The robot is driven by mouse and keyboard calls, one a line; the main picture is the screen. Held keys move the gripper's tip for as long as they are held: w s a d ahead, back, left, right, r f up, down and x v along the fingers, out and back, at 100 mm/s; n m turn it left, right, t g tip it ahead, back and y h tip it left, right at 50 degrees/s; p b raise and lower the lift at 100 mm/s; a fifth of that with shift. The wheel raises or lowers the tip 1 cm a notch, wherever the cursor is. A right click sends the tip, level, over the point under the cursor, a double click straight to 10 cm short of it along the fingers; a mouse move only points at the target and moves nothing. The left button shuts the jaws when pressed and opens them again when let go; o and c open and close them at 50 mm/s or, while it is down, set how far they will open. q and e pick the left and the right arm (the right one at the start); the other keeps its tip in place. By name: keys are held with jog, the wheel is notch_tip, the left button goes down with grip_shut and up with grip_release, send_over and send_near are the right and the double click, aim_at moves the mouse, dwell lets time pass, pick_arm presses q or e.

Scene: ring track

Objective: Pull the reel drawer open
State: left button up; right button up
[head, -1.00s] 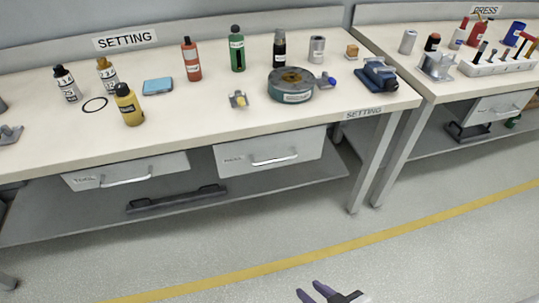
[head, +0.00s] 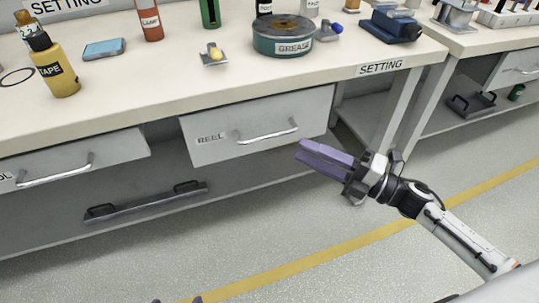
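The reel drawer (head: 262,140) is a grey box front labelled "REEL", hung under the setting table. No opening into it shows, and it looks shut. Its silver bar handle (head: 268,133) crosses the front. My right gripper (head: 299,152) has two purple fingers pointing left, with a narrow gap between them. It is empty, in front of the drawer's lower right corner, and apart from the handle in the picture. At the bottom edge, two separated purple tips of my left gripper (head: 178,300) just show; the rest is hidden.
The setting table (head: 150,85) holds a green grease tin (head: 283,40), a yellow tape bottle (head: 53,68) and other items. The tool drawer (head: 90,160) is at left. A dark-handled bar (head: 145,202) lies on the lower shelf. The floor in front is clear.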

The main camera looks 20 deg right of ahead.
aim_at(270, 135)
jog(key=shift+n+y, duration=0.3)
jog(key=shift+n, duration=0.2)
jog(key=b+x, duration=0.1)
jog(key=x, duration=0.9)
jog(key=shift+a+f, duration=0.15)
grip_shut()
